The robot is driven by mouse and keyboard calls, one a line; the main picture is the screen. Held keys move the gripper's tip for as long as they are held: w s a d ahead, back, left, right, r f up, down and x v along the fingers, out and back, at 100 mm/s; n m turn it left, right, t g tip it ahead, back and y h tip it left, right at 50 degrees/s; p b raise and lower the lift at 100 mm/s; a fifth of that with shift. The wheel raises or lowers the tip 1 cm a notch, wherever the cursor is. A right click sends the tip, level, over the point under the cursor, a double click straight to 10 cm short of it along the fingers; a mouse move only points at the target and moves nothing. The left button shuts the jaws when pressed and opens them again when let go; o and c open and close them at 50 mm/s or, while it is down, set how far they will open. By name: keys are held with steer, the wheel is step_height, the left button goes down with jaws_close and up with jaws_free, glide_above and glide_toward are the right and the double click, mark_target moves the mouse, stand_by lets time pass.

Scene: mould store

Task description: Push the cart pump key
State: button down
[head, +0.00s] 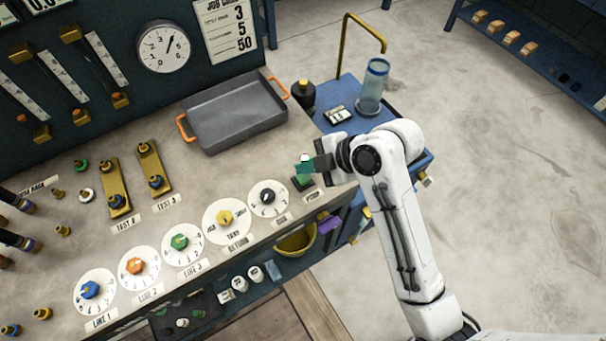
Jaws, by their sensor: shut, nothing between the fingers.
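A small green key (302,184) sits on the right end of the bench, behind a small label (312,196) that seems to read PUMP. My gripper (306,165) is shut and empty, just above the key in the picture. Its fingers cover part of the key, so I cannot tell whether they touch it. The blue cart (418,160) stands against the bench's right end and is partly hidden by my arm. A clear cylinder (373,86) and a small display box (337,115) are on its top.
A grey tray (235,118) with orange handles lies behind and left of my gripper. A black dial (267,197) and a yellow knob (224,217) are to its left. A dark bottle (304,96) stands behind it. Open floor (500,170) lies to the right.

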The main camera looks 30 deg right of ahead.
mark_target(307, 179)
step_height(307, 179, up, 5)
steer(key=p, duration=0.4)
steer(key=shift+r, duration=0.2)
